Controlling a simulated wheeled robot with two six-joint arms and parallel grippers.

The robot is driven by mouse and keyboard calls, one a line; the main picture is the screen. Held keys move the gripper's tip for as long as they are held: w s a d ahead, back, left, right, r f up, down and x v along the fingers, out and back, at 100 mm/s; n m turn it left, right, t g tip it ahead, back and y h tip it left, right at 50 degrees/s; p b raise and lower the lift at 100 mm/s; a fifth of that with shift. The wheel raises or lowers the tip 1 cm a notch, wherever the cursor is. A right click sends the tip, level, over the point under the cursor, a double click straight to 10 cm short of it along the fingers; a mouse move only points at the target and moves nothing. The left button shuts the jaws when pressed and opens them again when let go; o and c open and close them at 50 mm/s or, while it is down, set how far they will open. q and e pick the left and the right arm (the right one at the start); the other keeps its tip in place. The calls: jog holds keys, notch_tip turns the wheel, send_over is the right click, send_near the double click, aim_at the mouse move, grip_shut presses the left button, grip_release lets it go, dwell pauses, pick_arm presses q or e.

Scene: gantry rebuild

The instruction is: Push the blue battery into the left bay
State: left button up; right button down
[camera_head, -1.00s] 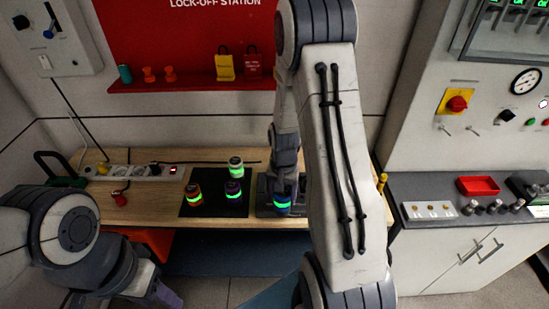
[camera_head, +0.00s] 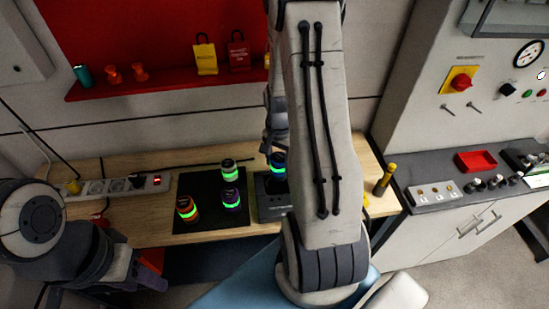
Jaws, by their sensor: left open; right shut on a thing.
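The blue battery (camera_head: 278,169), dark with a green glowing band, is at the dark grey dock (camera_head: 268,209) on the bench, right of the black mat. My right gripper (camera_head: 276,153) is shut on it from above, partly hidden by my own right arm. The battery appears over the dock's back part; I cannot tell whether it is raised or seated. The bays cannot be made out clearly, and my arm covers the dock's right side. My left gripper (camera_head: 150,272) is open and empty at lower left, in front of the bench edge.
On the black mat (camera_head: 207,226) stand a white-topped battery (camera_head: 229,170), a purple battery (camera_head: 231,199) and an orange battery (camera_head: 187,209). A power strip (camera_head: 117,186) lies to the left. A yellow-handled tool (camera_head: 385,178) stands at the bench's right end.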

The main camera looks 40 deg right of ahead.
aim_at(276, 175)
jog(key=shift+w+a+f+b, duration=0.2)
jog(key=shift+f+b, duration=0.1)
jog(key=shift+f, duration=0.15)
notch_tip(276, 175, down, 4)
jog(key=b, duration=0.3)
jog(key=shift+w+a, duration=0.1)
jog(key=shift+a, duration=0.05)
jog(key=shift+f+b, duration=0.2)
jog(key=shift+b, duration=0.1)
dwell(0.6)
jog(key=shift+f+b, duration=0.3)
jog(key=shift+f, duration=0.25)
jog(key=shift+c, duration=1.9)
grip_release()
